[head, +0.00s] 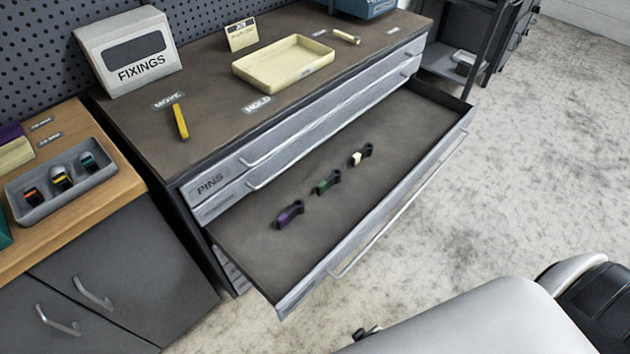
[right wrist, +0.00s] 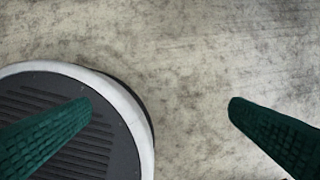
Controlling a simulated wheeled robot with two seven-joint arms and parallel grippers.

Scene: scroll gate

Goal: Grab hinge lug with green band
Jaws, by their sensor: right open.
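The hinge lug with the green band (head: 327,182) lies in the open drawer (head: 400,140), in the middle of a row of three dark lugs. The lug with a purple band (head: 289,214) lies nearer and to its left. The lug with a cream band (head: 361,155) lies farther and to its right. My right gripper (right wrist: 160,108) shows in the right wrist view as two green fingers wide apart, with nothing between them. It is over the floor, and no lug shows in that view. My left gripper is not in view.
The cabinet top above the drawer holds a cream tray (head: 285,63), a yellow bar (head: 180,121) and a FIXINGS box (head: 128,50). A grey tray (head: 62,186) with banded parts sits on the left wooden bench. The drawer front (head: 375,212) forms a raised edge.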

